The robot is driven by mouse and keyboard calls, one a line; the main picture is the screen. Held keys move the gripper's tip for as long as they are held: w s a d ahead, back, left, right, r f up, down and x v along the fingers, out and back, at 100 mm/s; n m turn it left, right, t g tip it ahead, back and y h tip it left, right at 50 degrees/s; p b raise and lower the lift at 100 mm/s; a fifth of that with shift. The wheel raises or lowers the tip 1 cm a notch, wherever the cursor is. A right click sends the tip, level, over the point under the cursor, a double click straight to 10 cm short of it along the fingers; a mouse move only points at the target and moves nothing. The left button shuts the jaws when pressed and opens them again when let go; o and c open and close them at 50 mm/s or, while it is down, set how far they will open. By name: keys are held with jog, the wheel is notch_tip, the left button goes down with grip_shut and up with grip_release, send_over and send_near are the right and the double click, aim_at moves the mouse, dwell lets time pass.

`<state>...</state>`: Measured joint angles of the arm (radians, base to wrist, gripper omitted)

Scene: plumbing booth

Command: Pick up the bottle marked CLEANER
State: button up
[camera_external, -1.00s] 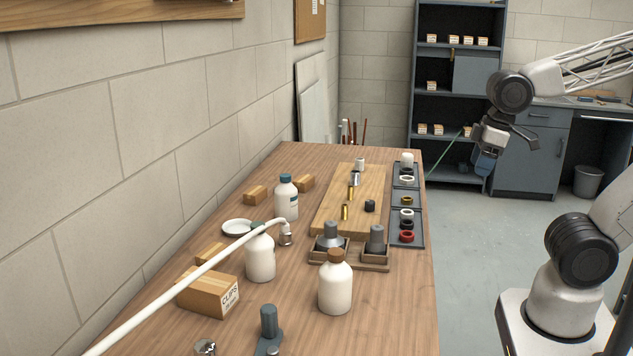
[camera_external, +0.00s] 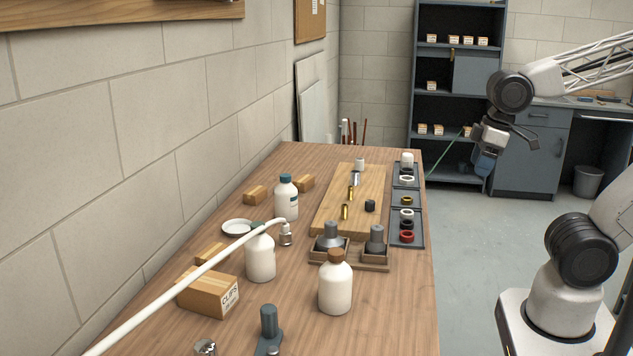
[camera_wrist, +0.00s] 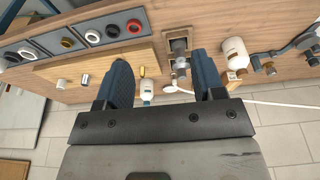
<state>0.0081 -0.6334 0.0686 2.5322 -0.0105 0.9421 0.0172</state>
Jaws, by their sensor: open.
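Three white bottles stand upright on the wooden bench. My gripper (camera_external: 486,162) is open and empty, off the bench's right side and well apart from the bottles. In the wrist view, the teal-capped bottle (camera_wrist: 147,92) shows between the spread fingers (camera_wrist: 163,72), at a distance, and the brown-capped bottle (camera_wrist: 235,52) shows to the right.
A long white pipe (camera_external: 185,283) slants across the front of the bench. A CLIPS box (camera_external: 205,293), a white dish (camera_external: 238,227), a wooden board (camera_external: 335,210) with fittings, a tray of rings (camera_external: 419,225) and a two-cup holder (camera_external: 350,262) surround the bottles.

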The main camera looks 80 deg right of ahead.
jog(key=shift+o, duration=0.4)
jog(key=shift+w, duration=0.1)
jog(key=w+d+f+t+h, duration=0.1)
jog(key=w+d+t, duration=0.3)
jog(key=w, duration=0.9)
jog(key=w+d+f+t+h, duration=0.1)
jog(key=w+d, duration=0.4)
jog(key=w, duration=0.8)
jog(key=t+y, duration=0.2)
jog(key=t, duration=0.3)
send_near(287, 175)
jog(key=x, duration=0.3)
jog(key=shift+s+d+f, duration=0.1)
jog(key=shift+x, duration=1.3)
